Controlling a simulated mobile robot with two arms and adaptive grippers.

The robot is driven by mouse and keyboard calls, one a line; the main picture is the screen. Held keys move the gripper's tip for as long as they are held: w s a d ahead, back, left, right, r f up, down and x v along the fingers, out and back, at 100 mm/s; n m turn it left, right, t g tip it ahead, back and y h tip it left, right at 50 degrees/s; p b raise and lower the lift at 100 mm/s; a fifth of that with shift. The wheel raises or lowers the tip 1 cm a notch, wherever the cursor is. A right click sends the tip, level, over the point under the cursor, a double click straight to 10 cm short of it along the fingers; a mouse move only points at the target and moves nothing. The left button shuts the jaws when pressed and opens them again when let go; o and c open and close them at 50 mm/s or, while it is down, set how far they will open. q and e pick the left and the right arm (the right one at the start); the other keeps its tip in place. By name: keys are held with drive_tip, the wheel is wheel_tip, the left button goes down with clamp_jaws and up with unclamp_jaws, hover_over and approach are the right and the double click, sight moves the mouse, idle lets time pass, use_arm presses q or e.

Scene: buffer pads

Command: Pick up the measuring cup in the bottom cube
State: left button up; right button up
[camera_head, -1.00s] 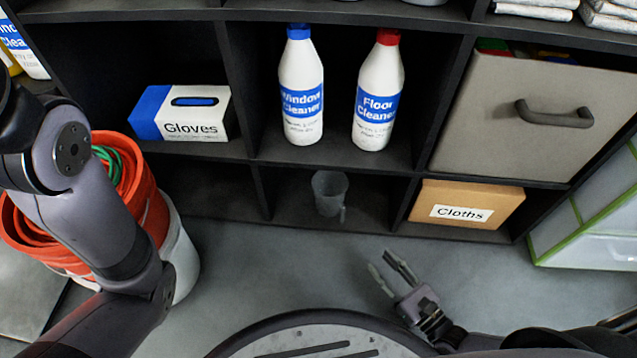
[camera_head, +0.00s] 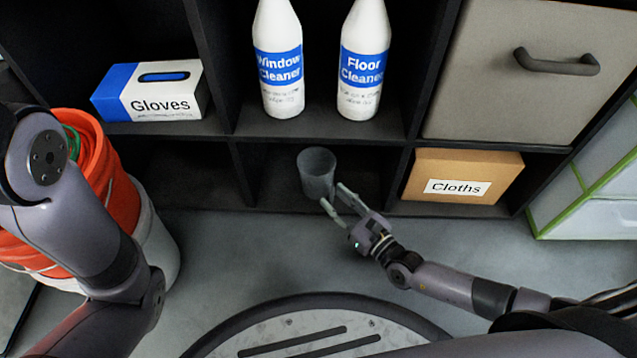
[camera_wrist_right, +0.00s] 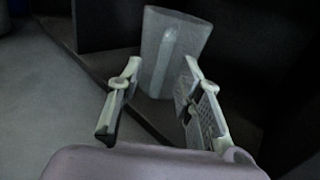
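The grey measuring cup (camera_head: 316,174) stands upright in the bottom middle cube of the black shelf. My right gripper (camera_head: 335,195) is at the front of that cube, just in front of the cup, to its lower right in the head view. In the right wrist view the cup (camera_wrist_right: 171,50) is beyond the fingers, with its handle facing the gripper. The right gripper's fingers (camera_wrist_right: 158,82) are spread apart with nothing between their tips that I can see held. My left arm comes in at the left; its gripper is out of view.
A cardboard Cloths box (camera_head: 463,176) fills the cube to the right. Window cleaner (camera_head: 279,70) and floor cleaner (camera_head: 362,70) bottles stand in the cube above. An orange bucket (camera_head: 95,165) stands at the left. The bottom left cube is empty.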

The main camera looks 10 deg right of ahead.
drive_tip(key=shift+x, duration=1.1)
clamp_jaws()
